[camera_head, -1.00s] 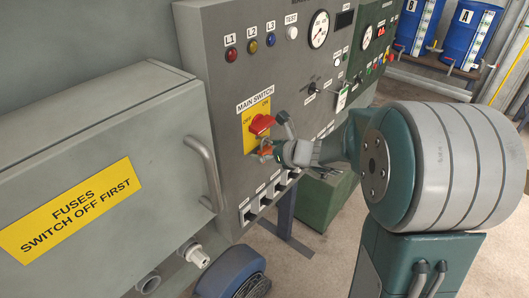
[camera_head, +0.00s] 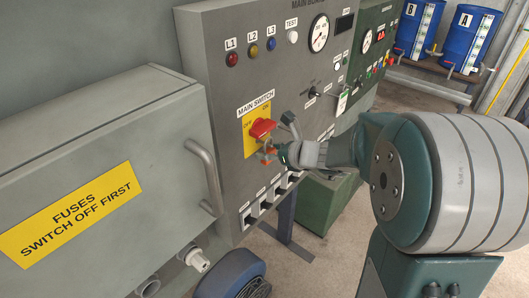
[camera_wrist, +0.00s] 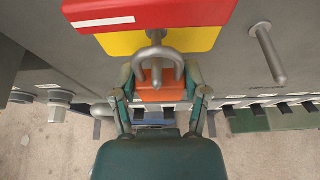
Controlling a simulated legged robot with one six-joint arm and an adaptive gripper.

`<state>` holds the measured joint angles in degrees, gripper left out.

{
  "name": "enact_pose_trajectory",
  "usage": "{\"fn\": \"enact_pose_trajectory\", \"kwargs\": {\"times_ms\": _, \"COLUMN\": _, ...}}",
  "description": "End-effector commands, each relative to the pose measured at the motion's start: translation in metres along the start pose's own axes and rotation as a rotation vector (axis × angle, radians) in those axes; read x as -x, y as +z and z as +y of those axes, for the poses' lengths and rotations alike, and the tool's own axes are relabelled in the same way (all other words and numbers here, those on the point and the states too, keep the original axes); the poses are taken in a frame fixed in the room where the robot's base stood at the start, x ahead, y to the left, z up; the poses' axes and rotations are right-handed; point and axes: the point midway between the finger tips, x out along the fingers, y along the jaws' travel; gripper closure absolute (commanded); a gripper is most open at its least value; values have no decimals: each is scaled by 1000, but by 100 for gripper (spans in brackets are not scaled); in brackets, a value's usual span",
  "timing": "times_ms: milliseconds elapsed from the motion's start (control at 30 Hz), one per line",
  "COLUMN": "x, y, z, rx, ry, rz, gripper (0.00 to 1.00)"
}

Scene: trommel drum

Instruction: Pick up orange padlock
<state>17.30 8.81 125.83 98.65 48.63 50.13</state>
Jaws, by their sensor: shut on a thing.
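The orange padlock (camera_wrist: 158,84) hangs below the red main switch handle (camera_wrist: 150,14) in the wrist view. Its grey shackle rises around a small metal pin under the handle; I cannot tell whether it is still through it. My gripper (camera_wrist: 158,76) has its two fingers closed on either side of the padlock body. In the head view the padlock (camera_head: 269,153) is a small orange patch, partly hidden, below the red handle (camera_head: 262,129) on its yellow plate (camera_head: 251,143). My gripper (camera_head: 284,152) reaches it from the right.
The grey switch panel (camera_head: 222,75) stands behind, with lamps, gauges and a row of small black switches. A key with a tag (camera_head: 342,101) sticks out to the right. The fuse box (camera_head: 90,120) and its handle (camera_head: 205,175) stand at left. A blue motor (camera_head: 230,278) is below.

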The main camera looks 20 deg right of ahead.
Motion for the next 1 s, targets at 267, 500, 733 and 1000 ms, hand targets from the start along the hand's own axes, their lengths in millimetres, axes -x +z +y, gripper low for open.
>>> {"fn": "enact_pose_trajectory", "kwargs": {"times_ms": 267, "x": 60, "y": -24, "z": -2, "rx": -2, "ry": -7, "rz": -2, "gripper": 99}}
{"fn": "enact_pose_trajectory", "kwargs": {"times_ms": 500, "x": 116, "y": -48, "z": -2, "rx": -2, "ry": -7, "rz": -2, "gripper": 99}}
{"fn": "enact_pose_trajectory", "kwargs": {"times_ms": 733, "x": 147, "y": -60, "z": -1, "rx": -1, "ry": -3, "rz": -2, "gripper": 99}}
{"fn": "enact_pose_trajectory", "kwargs": {"times_ms": 1000, "x": 155, "y": -64, "z": 0, "rx": 0, "ry": 1, "rz": -2, "gripper": 99}}
